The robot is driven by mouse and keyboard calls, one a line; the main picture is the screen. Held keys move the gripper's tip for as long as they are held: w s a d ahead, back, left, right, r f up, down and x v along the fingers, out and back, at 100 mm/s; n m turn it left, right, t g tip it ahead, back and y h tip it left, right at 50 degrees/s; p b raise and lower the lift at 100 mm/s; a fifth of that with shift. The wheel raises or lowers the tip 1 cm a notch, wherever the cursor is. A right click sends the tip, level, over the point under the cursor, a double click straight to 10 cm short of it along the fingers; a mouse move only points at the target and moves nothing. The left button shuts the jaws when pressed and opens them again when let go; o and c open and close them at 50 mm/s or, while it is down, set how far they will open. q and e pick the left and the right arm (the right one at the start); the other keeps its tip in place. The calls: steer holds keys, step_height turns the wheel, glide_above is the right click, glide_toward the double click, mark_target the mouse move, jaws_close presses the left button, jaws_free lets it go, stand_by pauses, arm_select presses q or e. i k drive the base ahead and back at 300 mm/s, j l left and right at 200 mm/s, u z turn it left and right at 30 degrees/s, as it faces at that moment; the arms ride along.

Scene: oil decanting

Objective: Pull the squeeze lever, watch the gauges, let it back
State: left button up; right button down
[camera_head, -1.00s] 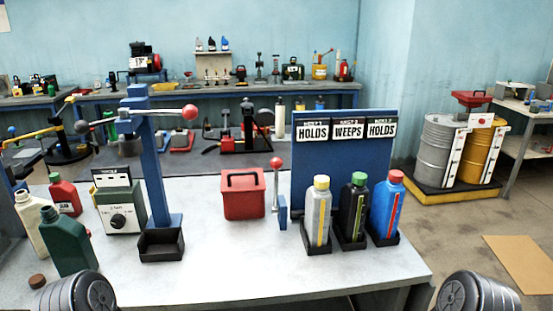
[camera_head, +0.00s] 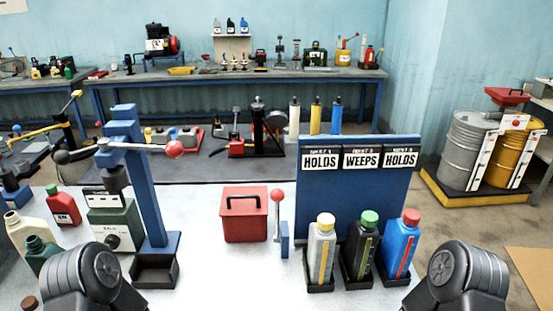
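An upright lever with a red ball knob (camera_head: 277,195) stands on a small blue block (camera_head: 284,240), just left of a blue panel (camera_head: 315,205). Three signs on the panel read HOLDS (camera_head: 320,160), WEEPS (camera_head: 361,159) and HOLDS (camera_head: 400,158). Below them, three bottles stand in black holders: grey with a yellow cap (camera_head: 321,250), black with a green cap (camera_head: 361,250), blue with a red cap (camera_head: 400,247). Each has a coloured vertical strip. My two dark arm links show at the bottom corners, apart from the lever; neither gripper's fingers are in view.
A red box (camera_head: 245,216) sits left of the lever. A blue press post (camera_head: 147,185) with a red-knobbed arm stands further left, beside a green box (camera_head: 112,222) and several bottles. Bare white bench top lies in front of the red box.

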mark_target(278, 195)
steer(key=i+l, duration=0.15)
steer(key=k+z, duration=0.4)
steer(key=k+l+z, duration=0.15)
steer(key=z, duration=0.25)
steer(key=k+l+z, duration=0.35)
steer(key=j, duration=0.1)
